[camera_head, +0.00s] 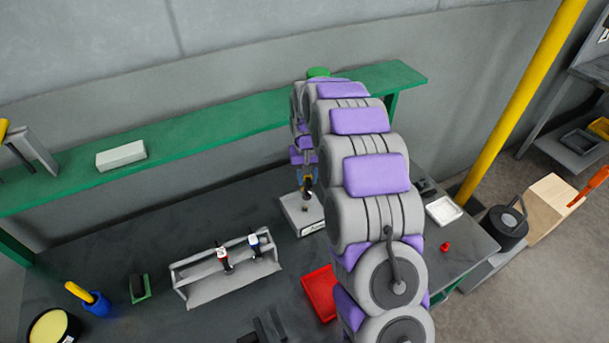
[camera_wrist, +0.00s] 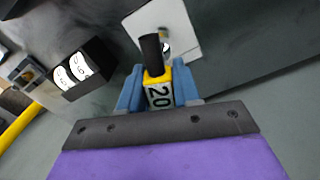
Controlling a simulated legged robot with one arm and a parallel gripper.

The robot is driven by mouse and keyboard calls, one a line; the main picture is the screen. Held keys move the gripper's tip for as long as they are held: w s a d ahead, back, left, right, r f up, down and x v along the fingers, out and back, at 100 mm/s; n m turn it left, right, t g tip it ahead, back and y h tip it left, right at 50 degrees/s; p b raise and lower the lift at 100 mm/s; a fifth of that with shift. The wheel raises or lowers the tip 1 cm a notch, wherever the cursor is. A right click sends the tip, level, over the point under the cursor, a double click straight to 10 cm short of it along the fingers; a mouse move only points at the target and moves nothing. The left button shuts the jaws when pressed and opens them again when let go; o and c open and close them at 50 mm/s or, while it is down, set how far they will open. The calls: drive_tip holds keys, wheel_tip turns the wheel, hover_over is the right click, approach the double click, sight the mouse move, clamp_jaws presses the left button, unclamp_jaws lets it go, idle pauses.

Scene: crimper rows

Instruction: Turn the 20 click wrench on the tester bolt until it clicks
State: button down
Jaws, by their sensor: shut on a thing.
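The 20 click wrench (camera_wrist: 159,95) has a yellow collar, a white label reading 20 and a black part pointing away from me. My gripper (camera_wrist: 159,90) is shut on it, with a blue finger on each side of the label. The pale tester block (camera_wrist: 184,18) lies beyond the fingers in the wrist view, and its round bolt (camera_wrist: 166,47) shows just beside the black part. I cannot tell whether the wrench is seated on the bolt. In the head view, my gripper (camera_head: 306,182) is just above the tester (camera_head: 291,209), partly hidden by my arm.
A grey rack (camera_head: 215,288) holds two wrenches, one with red and one with blue. A red tray (camera_head: 318,292) lies front right of it. A black box with two white numbered faces (camera_wrist: 71,72) is left of the tester in the wrist view. A green shelf (camera_head: 200,134) runs behind.

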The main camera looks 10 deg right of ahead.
sight(306, 188)
drive_tip(key=m, duration=0.2)
drive_tip(key=shift+m, duration=0.4)
drive_tip(key=m, duration=0.1)
drive_tip(key=a+m, duration=0.1)
drive_tip(key=m, duration=0.1)
drive_tip(key=shift+m+p, duration=0.3)
drive_tip(key=shift+p, duration=0.05)
drive_tip(key=shift+a+m, duration=0.1)
drive_tip(key=shift+m, duration=1)
drive_tip(key=m, duration=0.1)
drive_tip(key=d+m, duration=0.1)
drive_tip(key=shift+m+p, duration=0.4)
drive_tip(key=n, duration=0.5)
drive_tip(key=shift+a+f, duration=0.15)
drive_tip(key=shift+a, duration=0.25)
drive_tip(key=n, duration=0.5)
drive_tip(key=shift+d+f, duration=0.15)
drive_tip(key=shift+d, duration=0.1)
drive_tip(key=n+p, duration=0.1)
drive_tip(key=n, duration=0.4)
drive_tip(key=shift+f, duration=0.2)
drive_tip(key=shift+f+b, duration=0.3)
drive_tip(key=shift+f, duration=1.05)
drive_tip(key=shift+s+f, duration=0.1)
drive_tip(key=shift+f, duration=0.9)
